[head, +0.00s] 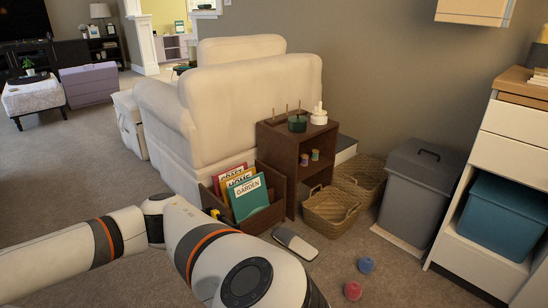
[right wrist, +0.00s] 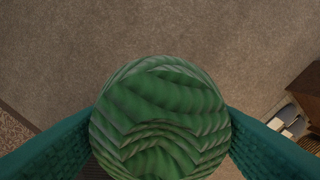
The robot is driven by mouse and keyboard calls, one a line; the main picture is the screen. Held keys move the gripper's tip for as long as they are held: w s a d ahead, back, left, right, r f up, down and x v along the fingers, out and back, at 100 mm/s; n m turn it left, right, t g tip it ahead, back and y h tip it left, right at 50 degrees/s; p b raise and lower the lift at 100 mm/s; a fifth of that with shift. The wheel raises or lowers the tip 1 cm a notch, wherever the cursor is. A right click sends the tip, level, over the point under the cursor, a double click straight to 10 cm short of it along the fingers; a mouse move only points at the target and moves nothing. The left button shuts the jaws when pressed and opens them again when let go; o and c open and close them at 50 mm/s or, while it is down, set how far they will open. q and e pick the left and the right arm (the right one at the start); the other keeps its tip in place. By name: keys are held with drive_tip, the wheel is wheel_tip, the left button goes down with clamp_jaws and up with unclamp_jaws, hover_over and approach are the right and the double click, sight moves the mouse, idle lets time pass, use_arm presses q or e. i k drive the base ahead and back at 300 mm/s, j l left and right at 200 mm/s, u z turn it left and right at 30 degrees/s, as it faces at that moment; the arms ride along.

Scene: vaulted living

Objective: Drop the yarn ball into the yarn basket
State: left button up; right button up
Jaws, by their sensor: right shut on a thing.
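A green yarn ball (right wrist: 160,115) with a twisted-strand surface fills the middle of the right wrist view. My right gripper (right wrist: 161,128) is shut on it, one teal finger on each side, with carpet beyond. In the head view a woven wicker basket (head: 332,213) stands on the floor beside the brown shelf, and a second wicker basket (head: 372,176) stands behind it. The front basket looks empty. My right gripper and the green ball do not show in the head view. My left gripper is in neither view.
A red ball (head: 352,291) and a blue ball (head: 366,264) lie on the carpet. A grey bin (head: 420,195) stands right of the baskets. A wooden rack (head: 262,221) with magazines, a flat grey-white object (head: 295,244) and a brown shelf (head: 290,165) are nearby.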

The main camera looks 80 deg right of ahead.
sight(333, 217)
drive_tip(key=k+l+u, duration=0.2)
drive_tip(key=k, duration=0.3)
drive_tip(key=k+l+u, duration=0.2)
drive_tip(key=k, duration=0.25)
drive_tip(key=k+l+z, duration=0.25)
drive_tip(key=l+z, duration=0.15)
drive_tip(key=l, duration=0.35)
drive_tip(key=k+l+z, duration=0.1)
drive_tip(key=l+z, duration=0.3)
drive_tip(key=l, duration=0.4)
drive_tip(key=l+z, duration=0.45)
drive_tip(key=l, duration=0.4)
